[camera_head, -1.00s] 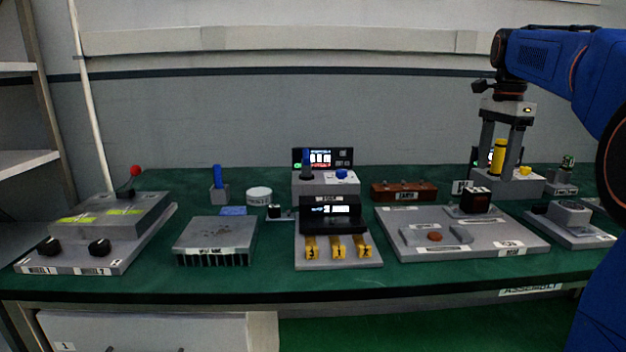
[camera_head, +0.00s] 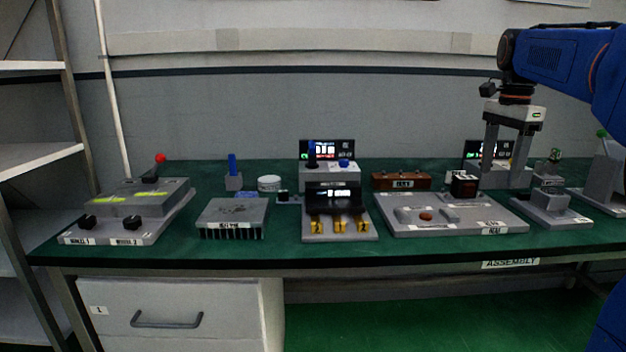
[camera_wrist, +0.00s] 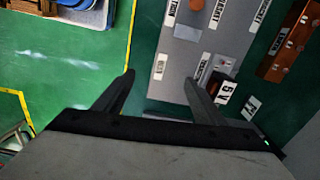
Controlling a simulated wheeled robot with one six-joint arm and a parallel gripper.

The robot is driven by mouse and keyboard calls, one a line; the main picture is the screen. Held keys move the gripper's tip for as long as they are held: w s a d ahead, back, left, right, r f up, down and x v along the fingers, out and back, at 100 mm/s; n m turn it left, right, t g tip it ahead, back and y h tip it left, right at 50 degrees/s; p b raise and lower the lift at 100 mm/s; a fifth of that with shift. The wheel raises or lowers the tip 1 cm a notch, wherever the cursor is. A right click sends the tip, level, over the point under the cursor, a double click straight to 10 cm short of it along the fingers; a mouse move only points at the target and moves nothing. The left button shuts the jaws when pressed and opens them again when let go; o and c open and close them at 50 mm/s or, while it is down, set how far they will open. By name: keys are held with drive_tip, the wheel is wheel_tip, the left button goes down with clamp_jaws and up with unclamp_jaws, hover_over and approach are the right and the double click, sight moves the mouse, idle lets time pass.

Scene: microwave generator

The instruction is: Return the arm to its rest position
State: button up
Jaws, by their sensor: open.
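My arm (camera_head: 560,60) is blue and comes in from the right in the head view. It is raised over the right part of the green bench (camera_head: 150,252). My gripper (camera_head: 509,160) points down with its two grey fingers well apart, and nothing shows held between them. In the wrist view, my gripper (camera_wrist: 160,79) is also open and empty. Below it are the bench's edge and a grey panel (camera_wrist: 178,58) with white labels.
A drawer (camera_head: 165,318) is below, and shelves (camera_head: 35,158) stand left.

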drive_tip(key=s+a+f+n+t, duration=0.1)
drive_tip(key=s+a+f+n, duration=0.35)
drive_tip(key=s, duration=0.25)
drive_tip(key=s+a+f+n+t, duration=0.1)
drive_tip(key=s+a+f+n, duration=0.35)
drive_tip(key=s, duration=0.35)
drive_tip(key=s+a+f+n+t, duration=0.1)
drive_tip(key=s+a+f+n, duration=0.1)
drive_tip(key=s+f, duration=0.5)
drive_tip(key=s+a+f+n+t, duration=0.1)
drive_tip(key=s+a+f+n, duration=0.2)
drive_tip(key=f, duration=0.7)
drive_tip(key=s+n, duration=0.2)
drive_tip(key=s, duration=0.1)
drive_tip(key=shift+s+a+f+n+t, duration=0.2)
drive_tip(key=shift+s+f+n+t, duration=0.1)
drive_tip(key=shift+s, duration=0.05)
